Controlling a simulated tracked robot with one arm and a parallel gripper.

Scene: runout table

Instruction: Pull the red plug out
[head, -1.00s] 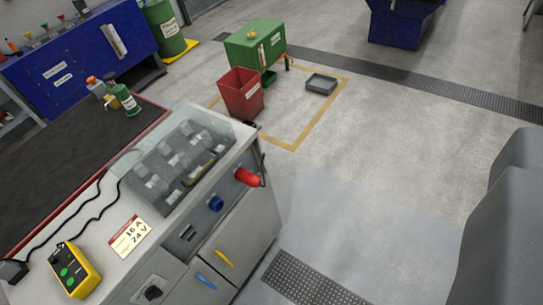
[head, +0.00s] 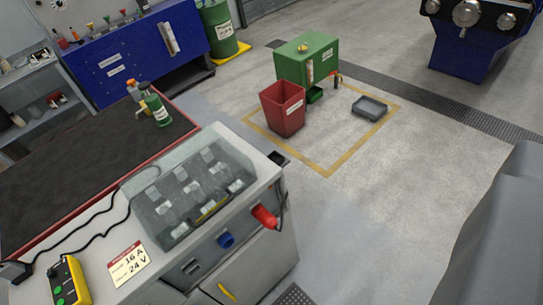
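The red plug (head: 265,216) sticks out of the front panel of the grey cabinet (head: 262,258), near its right corner. A dark cable or holder shows just to the right of the plug. A blue socket or plug (head: 226,240) is to its left on the same panel. My gripper's fingers are not in view. A large grey shape at the right edge looks like part of my own arm.
A clear cover (head: 190,190) sits on the cabinet top, with a yellow control box (head: 68,280) at left. A red bin (head: 283,112), green cabinet (head: 318,52) and grey tray (head: 369,108) stand on the floor beyond. The floor right of the cabinet is clear.

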